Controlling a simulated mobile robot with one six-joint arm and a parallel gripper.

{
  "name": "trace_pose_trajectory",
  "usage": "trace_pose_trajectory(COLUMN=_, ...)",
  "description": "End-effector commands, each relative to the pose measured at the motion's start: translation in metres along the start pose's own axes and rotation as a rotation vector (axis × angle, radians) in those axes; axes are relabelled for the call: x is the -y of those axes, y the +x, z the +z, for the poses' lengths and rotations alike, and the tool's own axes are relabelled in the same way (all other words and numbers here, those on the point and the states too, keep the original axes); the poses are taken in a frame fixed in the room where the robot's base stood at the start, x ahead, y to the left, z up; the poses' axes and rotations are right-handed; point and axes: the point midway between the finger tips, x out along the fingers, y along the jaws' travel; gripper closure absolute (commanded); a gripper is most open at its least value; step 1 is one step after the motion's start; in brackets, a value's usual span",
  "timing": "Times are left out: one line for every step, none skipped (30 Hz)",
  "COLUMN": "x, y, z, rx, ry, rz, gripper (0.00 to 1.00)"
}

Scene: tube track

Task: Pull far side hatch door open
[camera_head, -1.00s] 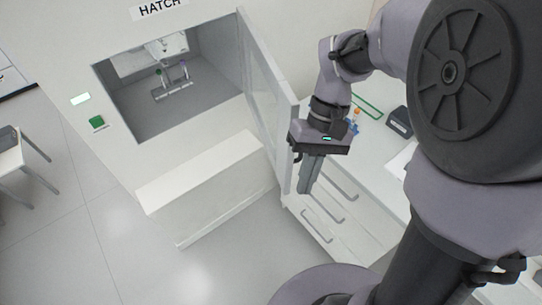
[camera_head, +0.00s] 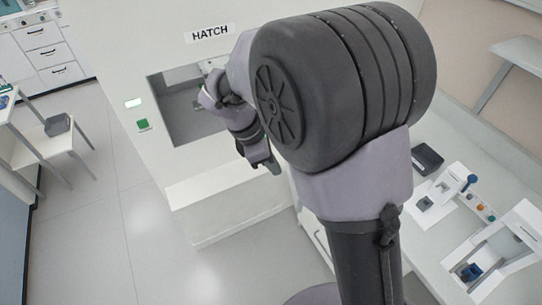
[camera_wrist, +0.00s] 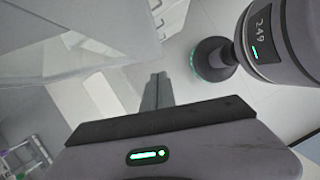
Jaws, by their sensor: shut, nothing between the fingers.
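The hatch opening (camera_head: 180,125) is in the white wall under the HATCH sign in the head view. A pale panel (camera_head: 183,76) shows at its back, partly behind my arm; I cannot tell how far the far side door stands open. My gripper (camera_head: 273,166) is in front of the opening, to its lower right, pointing down. In the wrist view its fingers (camera_wrist: 157,88) are together and empty. A clear pane (camera_wrist: 75,40), seemingly the near hatch door, is left of the fingers, apart from them.
A white ledge (camera_head: 225,190) juts out below the opening. A green button (camera_head: 143,125) is on the wall to its left. A counter with devices (camera_head: 440,200) is at right.

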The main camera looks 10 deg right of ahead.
Motion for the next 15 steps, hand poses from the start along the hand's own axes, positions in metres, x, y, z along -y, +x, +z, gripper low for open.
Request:
trace_pose_trajectory(x=0.001, y=0.015, z=-0.001, rx=0.001, ry=0.0, rz=-0.003, gripper=1.0)
trace_pose_trajectory(x=0.0, y=0.021, z=-0.001, rx=0.0, ry=-0.001, rz=-0.002, gripper=1.0)
trace_pose_trajectory(x=0.001, y=0.03, z=-0.001, rx=0.0, ry=0.001, rz=-0.003, gripper=1.0)
trace_pose_trajectory(x=0.001, y=0.036, z=-0.001, rx=0.0, ry=0.001, rz=-0.003, gripper=1.0)
trace_pose_trajectory(x=0.001, y=0.043, z=-0.001, rx=0.0, ry=0.002, rz=-0.003, gripper=1.0)
trace_pose_trajectory(x=0.001, y=0.051, z=-0.001, rx=0.0, ry=0.001, rz=-0.003, gripper=1.0)
trace_pose_trajectory(x=0.001, y=0.057, z=-0.001, rx=0.0, ry=0.001, rz=-0.003, gripper=1.0)
trace_pose_trajectory(x=0.0, y=0.056, z=0.007, rx=-0.001, ry=0.004, rz=-0.001, gripper=1.0)
trace_pose_trajectory(x=0.0, y=0.058, z=0.014, rx=-0.002, ry=0.005, rz=0.0, gripper=1.0)
trace_pose_trajectory(x=0.0, y=0.059, z=0.018, rx=-0.002, ry=0.006, rz=0.0, gripper=1.0)
trace_pose_trajectory(x=0.0, y=0.06, z=0.022, rx=-0.002, ry=0.006, rz=-0.001, gripper=1.0)
trace_pose_trajectory(x=0.0, y=0.062, z=0.026, rx=-0.002, ry=0.005, rz=-0.001, gripper=1.0)
trace_pose_trajectory(x=0.001, y=0.063, z=0.029, rx=-0.002, ry=0.004, rz=-0.001, gripper=1.0)
trace_pose_trajectory(x=0.001, y=0.064, z=0.032, rx=-0.002, ry=0.004, rz=-0.001, gripper=1.0)
trace_pose_trajectory(x=0.001, y=0.065, z=0.034, rx=-0.002, ry=0.004, rz=-0.001, gripper=1.0)
